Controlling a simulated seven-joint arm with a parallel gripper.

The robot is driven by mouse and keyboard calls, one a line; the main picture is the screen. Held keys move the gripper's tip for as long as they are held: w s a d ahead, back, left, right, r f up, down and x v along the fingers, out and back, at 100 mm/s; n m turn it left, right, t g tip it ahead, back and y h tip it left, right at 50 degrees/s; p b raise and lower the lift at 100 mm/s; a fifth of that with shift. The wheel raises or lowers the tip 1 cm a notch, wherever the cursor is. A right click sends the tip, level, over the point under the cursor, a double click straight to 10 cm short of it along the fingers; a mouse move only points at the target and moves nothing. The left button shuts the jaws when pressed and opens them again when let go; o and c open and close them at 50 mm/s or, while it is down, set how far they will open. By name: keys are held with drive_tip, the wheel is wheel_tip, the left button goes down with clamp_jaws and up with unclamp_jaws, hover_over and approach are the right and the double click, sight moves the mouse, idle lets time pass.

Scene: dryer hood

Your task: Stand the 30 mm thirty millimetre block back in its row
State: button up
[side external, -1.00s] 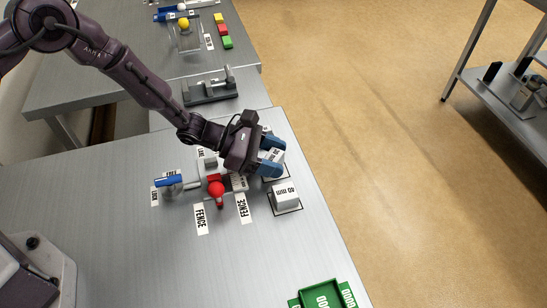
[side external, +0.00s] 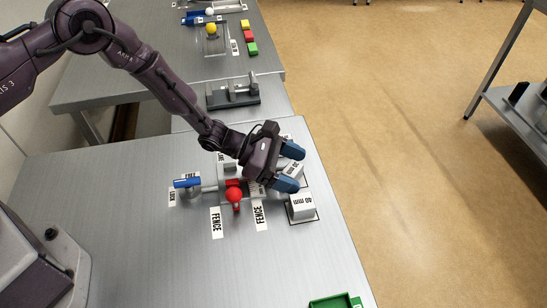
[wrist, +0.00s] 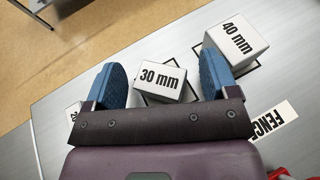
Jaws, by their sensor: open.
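The white 30 mm block (wrist: 160,81) sits between the spread fingers of my gripper (wrist: 168,92) in the wrist view, with its printed face up. Gaps show on both sides of it, so my gripper is open around it. A black outline shows at its base. In the side view the block (side external: 292,168) is partly hidden by the blue fingers of my gripper (side external: 290,168). The larger white 40 mm block (wrist: 238,45) stands in its own black outline, just beyond the right finger; the side view also shows it (side external: 301,207).
A 20 mm label (wrist: 74,113) is partly hidden beyond the left finger. A green bin (side external: 332,302) is at the front edge.

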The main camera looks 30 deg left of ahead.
drive_tip(key=v, duration=1.2)
drive_tip(key=shift+f, duration=0.1)
drive_tip(key=s+a+r+m+g+y, duration=0.2)
drive_tip(key=s+r+m, duration=0.4)
drive_tip(key=r, duration=0.4)
drive_tip(key=s+a+r+m+g+y, duration=0.1)
drive_tip(key=s+r+m+g+y, duration=0.15)
drive_tip(key=r+m, duration=0.6)
drive_tip(key=s+a+r+m+t+y, duration=0.2)
drive_tip(key=s+a+r+m+y, duration=0.2)
drive_tip(key=s+a+r, duration=0.1)
drive_tip(key=s+a+r+m+t+y, duration=0.3)
drive_tip(key=s+a+r, duration=0.3)
drive_tip(key=s, duration=0.4)
drive_tip(key=shift+s+a+m+y, duration=0.2)
drive_tip(key=shift+a+m+y, duration=0.25)
drive_tip(key=shift+a, duration=0.3)
